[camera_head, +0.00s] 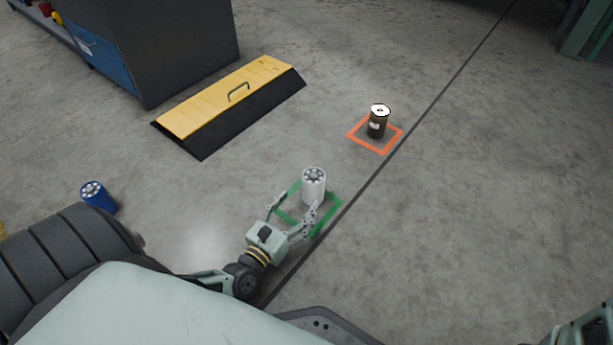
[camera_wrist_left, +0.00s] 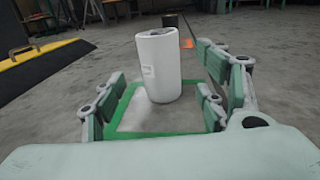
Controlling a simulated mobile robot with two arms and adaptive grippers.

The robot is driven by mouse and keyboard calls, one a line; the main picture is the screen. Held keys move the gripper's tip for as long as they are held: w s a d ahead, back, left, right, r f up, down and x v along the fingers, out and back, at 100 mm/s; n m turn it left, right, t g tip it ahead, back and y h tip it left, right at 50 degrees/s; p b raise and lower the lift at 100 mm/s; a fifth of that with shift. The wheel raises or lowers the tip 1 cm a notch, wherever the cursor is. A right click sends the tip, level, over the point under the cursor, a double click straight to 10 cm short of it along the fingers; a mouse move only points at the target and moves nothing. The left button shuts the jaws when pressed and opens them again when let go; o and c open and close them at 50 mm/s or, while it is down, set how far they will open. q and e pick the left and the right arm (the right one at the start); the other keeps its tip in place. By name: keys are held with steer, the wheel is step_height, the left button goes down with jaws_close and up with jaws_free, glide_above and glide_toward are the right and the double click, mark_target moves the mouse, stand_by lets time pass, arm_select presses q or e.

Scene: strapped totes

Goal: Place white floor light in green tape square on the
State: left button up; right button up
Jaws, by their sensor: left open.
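The white floor light (camera_head: 314,188) stands upright on the floor within the green tape square (camera_head: 330,227), toward its far side. In the left wrist view the white floor light (camera_wrist_left: 158,68) stands just ahead of the fingers, and the green tape (camera_wrist_left: 120,108) runs around and in front of it. My left gripper (camera_head: 292,205) is open, its fingers spread on either side of the near part of the square. In the left wrist view the left gripper (camera_wrist_left: 155,105) shows a gap between each finger and the light. The right gripper's fingers are not visible.
A dark can-shaped light with a white top (camera_head: 378,122) stands in an orange tape square (camera_head: 383,150) farther back. A blue light (camera_head: 97,197) stands at left. A yellow and black ramp (camera_head: 230,103) lies before a dark cabinet (camera_head: 165,45).

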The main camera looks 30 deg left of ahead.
arm_select(q)
steer(key=shift+s+p, duration=0.3)
steer(key=shift+s, duration=1.15)
steer(key=shift+w+d, duration=0.1)
